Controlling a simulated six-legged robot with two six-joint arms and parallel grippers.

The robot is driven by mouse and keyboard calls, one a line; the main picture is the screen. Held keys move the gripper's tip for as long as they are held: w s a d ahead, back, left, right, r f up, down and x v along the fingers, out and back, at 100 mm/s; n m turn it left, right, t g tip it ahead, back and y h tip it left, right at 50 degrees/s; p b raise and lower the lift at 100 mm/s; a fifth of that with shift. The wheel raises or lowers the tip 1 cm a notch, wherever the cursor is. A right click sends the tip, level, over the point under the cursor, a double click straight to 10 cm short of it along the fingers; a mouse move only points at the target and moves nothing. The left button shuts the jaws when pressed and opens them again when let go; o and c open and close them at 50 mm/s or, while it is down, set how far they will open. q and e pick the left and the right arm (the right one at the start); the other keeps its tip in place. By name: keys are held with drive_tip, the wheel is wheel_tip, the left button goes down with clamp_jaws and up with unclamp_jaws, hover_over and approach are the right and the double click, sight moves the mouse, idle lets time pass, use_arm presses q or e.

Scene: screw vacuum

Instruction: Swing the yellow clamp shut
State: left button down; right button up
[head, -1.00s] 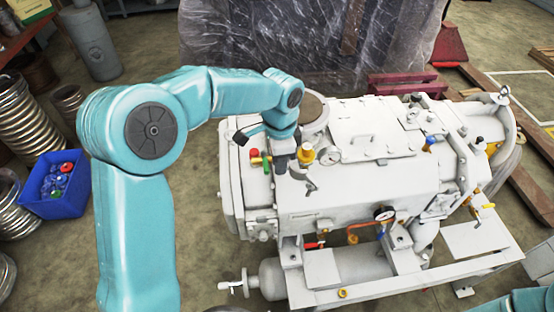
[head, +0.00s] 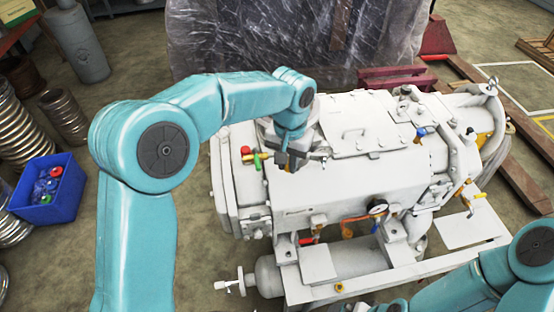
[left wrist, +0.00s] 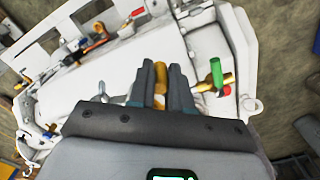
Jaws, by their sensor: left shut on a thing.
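The yellow clamp (left wrist: 161,74) shows in the left wrist view as a yellow-orange piece between the two fingers of my left gripper (left wrist: 161,88). The gripper is shut on it. In the head view my left gripper (head: 291,160) points down at the top left of the white machine (head: 320,195), and it hides the clamp there. My right arm enters the head view at the lower right; its gripper is out of view.
A green-handled brass valve (head: 258,160) sits just left of my left gripper, near a red knob (head: 246,150). A pressure gauge (head: 378,207) is on the machine's front. A blue crate (head: 48,198) stands on the floor at left.

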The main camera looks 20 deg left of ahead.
use_arm(q)
drive_tip(key=shift+w+d+r+n, duration=0.15)
drive_tip(key=shift+w+d+n, duration=0.05)
drive_tip(key=shift+n, duration=0.4)
drive_tip(key=shift+w+d+r+n, duration=0.1)
drive_tip(key=shift+w+d+n, duration=0.1)
drive_tip(key=shift+n, duration=0.4)
drive_tip(key=shift+w, duration=0.1)
drive_tip(key=c, duration=1.1)
unclamp_jaws()
drive_tip(key=shift+o, duration=0.2)
drive_tip(key=shift+f, duration=0.1)
wheel_tip(320, 180, up, 16)
drive_tip(key=p, duration=0.1)
drive_tip(key=shift+s+r, duration=0.2)
drive_tip(key=shift+s, duration=0.1)
